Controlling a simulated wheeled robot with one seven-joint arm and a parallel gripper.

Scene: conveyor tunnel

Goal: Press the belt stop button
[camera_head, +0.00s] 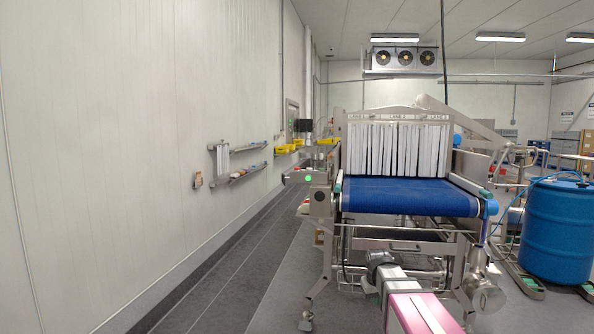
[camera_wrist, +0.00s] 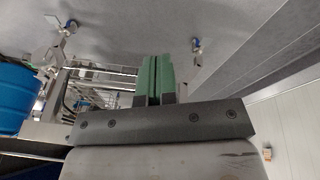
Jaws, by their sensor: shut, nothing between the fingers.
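The conveyor (camera_head: 410,197) has a blue belt running into a tunnel with white strip curtains. At its near left corner is a small metal control housing (camera_head: 320,180) with a lit green spot (camera_head: 308,179) and a dark round part (camera_head: 320,196) below. A small red part shows just above the green spot, but I cannot tell which part is the belt stop button. My gripper (camera_wrist: 154,80) has green fingers closed together with nothing between them in the wrist view. It points over grey floor, apart from the conveyor frame. I cannot make out its fingers in the head view.
A blue barrel (camera_head: 557,230) stands right of the conveyor; it also shows in the wrist view (camera_wrist: 16,95). Wall shelves (camera_head: 240,176) hang on the left wall. The floor (camera_head: 240,285) left of the conveyor is clear. Yellow trays (camera_head: 288,149) sit behind the control housing.

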